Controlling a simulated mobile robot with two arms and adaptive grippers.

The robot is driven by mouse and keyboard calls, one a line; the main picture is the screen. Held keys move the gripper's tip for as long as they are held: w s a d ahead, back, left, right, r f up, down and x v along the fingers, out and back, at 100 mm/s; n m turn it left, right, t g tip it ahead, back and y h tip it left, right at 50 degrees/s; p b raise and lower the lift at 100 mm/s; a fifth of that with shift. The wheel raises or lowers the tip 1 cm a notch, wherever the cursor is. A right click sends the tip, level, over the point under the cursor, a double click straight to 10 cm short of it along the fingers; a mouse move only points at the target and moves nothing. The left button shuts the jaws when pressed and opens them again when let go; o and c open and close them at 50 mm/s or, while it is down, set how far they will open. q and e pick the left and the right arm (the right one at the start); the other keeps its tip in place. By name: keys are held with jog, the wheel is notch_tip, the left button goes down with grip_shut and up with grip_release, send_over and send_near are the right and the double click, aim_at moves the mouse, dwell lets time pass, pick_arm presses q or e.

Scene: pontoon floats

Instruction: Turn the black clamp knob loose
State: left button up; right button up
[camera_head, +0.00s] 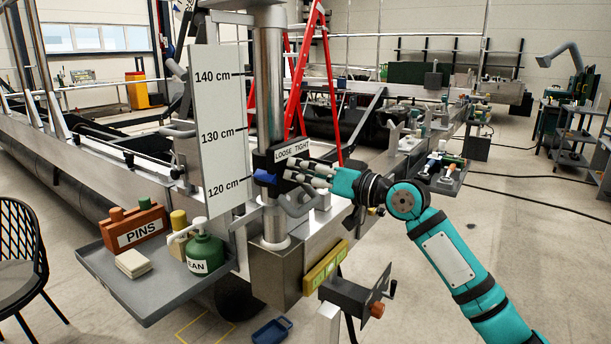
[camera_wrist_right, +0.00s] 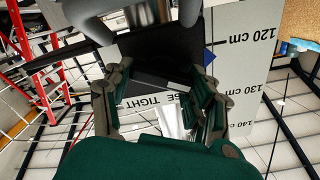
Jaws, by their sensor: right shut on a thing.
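The black clamp (camera_head: 262,160) sits around the upright steel column (camera_head: 269,90), with a white LOOSE TIGHT label (camera_head: 292,149) on its upper edge. My right gripper (camera_head: 309,178) reaches in from the right and is shut at the clamp's right side, just below the label. The black knob is mostly hidden by the fingers, so its turn position cannot be read. My left gripper is not in view.
A white height board (camera_head: 218,120) stands left of the column; a blue pointer (camera_head: 264,177) is near 120 cm. A grey bent handle (camera_head: 297,205) is below my gripper. A red ladder (camera_head: 333,90) stands behind.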

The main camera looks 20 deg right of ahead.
jog(key=shift+r, duration=0.15)
jog(key=o, duration=1.2)
jog(key=v, duration=1.2)
jog(key=shift+d, duration=0.1)
